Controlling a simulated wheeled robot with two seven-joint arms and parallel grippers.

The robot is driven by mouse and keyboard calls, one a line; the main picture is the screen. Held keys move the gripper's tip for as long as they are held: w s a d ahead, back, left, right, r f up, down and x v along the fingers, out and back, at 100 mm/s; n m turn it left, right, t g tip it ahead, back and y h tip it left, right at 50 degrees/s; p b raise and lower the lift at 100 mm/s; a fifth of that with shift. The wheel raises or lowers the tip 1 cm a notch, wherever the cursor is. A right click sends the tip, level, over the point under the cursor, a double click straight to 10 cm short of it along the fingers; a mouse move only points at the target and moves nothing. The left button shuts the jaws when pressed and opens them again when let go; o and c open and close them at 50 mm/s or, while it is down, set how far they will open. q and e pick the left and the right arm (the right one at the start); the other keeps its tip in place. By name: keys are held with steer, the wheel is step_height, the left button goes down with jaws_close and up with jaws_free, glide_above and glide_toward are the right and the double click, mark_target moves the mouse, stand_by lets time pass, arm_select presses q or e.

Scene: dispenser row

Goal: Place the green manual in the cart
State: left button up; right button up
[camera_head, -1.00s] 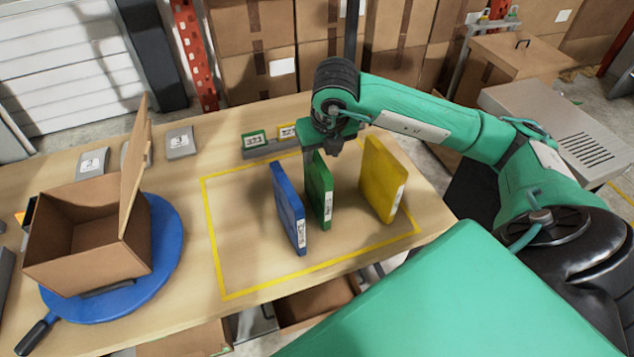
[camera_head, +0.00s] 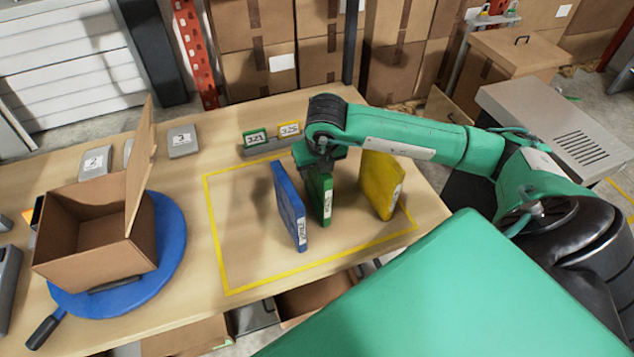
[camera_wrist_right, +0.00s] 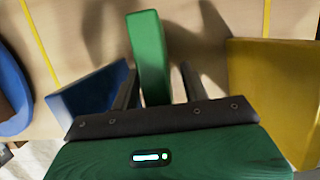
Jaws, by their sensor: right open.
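The green manual (camera_head: 320,202) stands upright on the table between a blue manual (camera_head: 289,208) and a yellow manual (camera_head: 382,188). My right gripper (camera_head: 319,170) is directly over the green manual, and its top is partly hidden beneath the hand. In the right wrist view the open fingers (camera_wrist_right: 160,82) are on either side of the green manual (camera_wrist_right: 149,50), with a gap visible on the right. The left finger is close to the blue manual (camera_wrist_right: 88,92). I cannot make out a cart for certain. My left gripper is not in view.
An open cardboard box (camera_head: 95,248) sits on a blue round turntable (camera_head: 172,235) at the left. A yellow taped outline (camera_head: 214,238) surrounds the manuals. Small number signs (camera_head: 256,138) stand behind them. The table between box and manuals is clear.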

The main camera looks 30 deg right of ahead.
steer(key=shift+f+b, duration=0.25)
steer(key=shift+b, duration=0.25)
steer(key=shift+r, duration=0.1)
jaws_close()
